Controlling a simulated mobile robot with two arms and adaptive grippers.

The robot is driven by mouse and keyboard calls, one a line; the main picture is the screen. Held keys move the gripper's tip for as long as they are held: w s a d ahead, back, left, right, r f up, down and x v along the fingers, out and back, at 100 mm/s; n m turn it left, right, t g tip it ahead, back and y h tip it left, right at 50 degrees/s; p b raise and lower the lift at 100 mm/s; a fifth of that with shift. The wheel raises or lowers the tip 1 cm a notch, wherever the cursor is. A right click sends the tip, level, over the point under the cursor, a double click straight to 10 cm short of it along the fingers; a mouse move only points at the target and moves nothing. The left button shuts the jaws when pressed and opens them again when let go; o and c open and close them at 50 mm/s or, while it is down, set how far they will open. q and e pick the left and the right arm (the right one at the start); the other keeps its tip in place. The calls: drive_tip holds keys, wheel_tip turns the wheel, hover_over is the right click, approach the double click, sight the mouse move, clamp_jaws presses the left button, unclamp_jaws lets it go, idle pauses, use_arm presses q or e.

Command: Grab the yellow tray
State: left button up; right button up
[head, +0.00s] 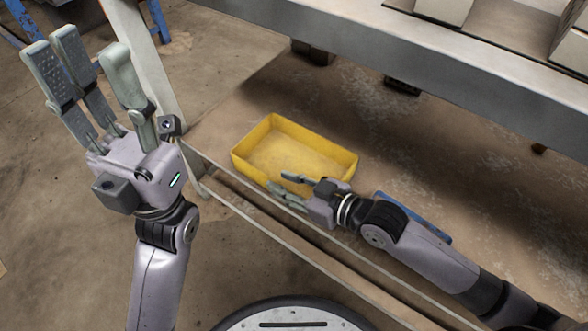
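A long metal rail (270,222) runs along the floor between my base and the tray. A grey conveyor-like frame (400,50) with blocks (445,8) on it crosses above and behind the tray. A blue piece (415,218) lies partly under my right arm. A pale post (143,62) stands beside my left gripper.

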drive_tip(key=shift+x, duration=0.85)
drive_tip(key=shift+c, duration=0.3)
drive_tip(key=shift+s, duration=0.1)
clamp_jaws()
drive_tip(key=shift+r, duration=0.1)
